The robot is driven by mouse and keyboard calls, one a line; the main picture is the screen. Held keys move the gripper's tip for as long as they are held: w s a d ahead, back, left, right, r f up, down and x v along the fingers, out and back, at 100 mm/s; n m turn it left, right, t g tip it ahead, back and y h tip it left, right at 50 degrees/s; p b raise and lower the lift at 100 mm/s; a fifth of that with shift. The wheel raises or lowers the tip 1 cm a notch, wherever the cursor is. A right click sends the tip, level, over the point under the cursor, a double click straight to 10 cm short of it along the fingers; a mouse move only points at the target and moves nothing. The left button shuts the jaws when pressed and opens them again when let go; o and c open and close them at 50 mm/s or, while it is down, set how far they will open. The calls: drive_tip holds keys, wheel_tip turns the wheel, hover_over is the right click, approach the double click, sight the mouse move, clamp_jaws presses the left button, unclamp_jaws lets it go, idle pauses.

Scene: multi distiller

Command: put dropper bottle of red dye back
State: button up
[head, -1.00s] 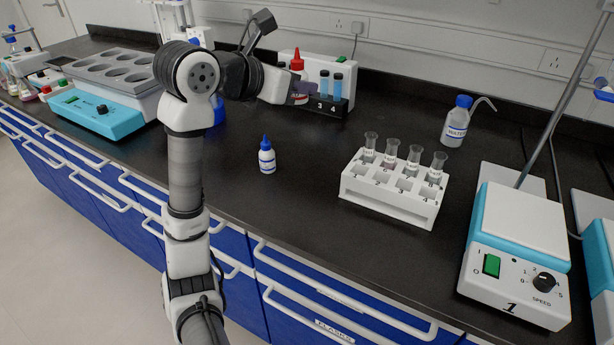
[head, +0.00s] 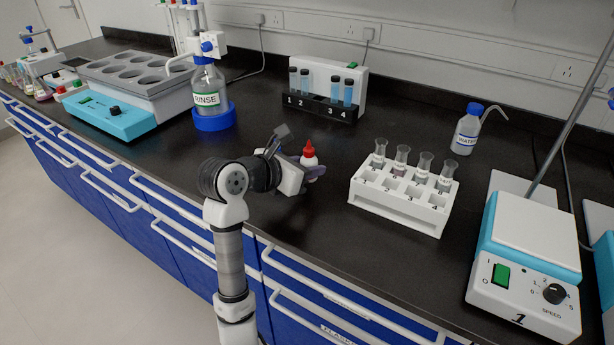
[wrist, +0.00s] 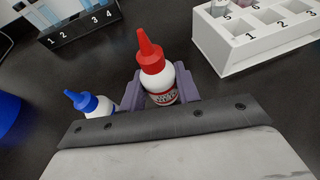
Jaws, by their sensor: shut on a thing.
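The dropper bottle of red dye (head: 309,158) is white with a red pointed cap. It shows large in the wrist view (wrist: 158,80), upright with a slight tilt in the picture. My gripper (head: 303,176) is shut on it, with the purple fingers (wrist: 150,92) on both sides of its body. It is over the front middle of the bench, left of the white tube rack; I cannot tell whether its base touches the bench. A blue-capped dropper bottle (wrist: 88,103) stands just left of my gripper in the wrist view; in the head view my arm hides it.
The white rack (head: 398,205) with several tubes stands to the right. Bare bench lies between the holder and my gripper.

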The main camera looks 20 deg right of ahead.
drive_tip(key=shift+f, duration=1.4)
drive_tip(key=shift+f, duration=0.2)
drive_tip(key=o, duration=0.8)
drive_tip(key=shift+c, duration=0.2)
drive_tip(key=shift+r, duration=0.1)
drive_tip(key=shift+r, duration=0.2)
drive_tip(key=b+v, duration=0.1)
drive_tip(key=v, duration=1.1)
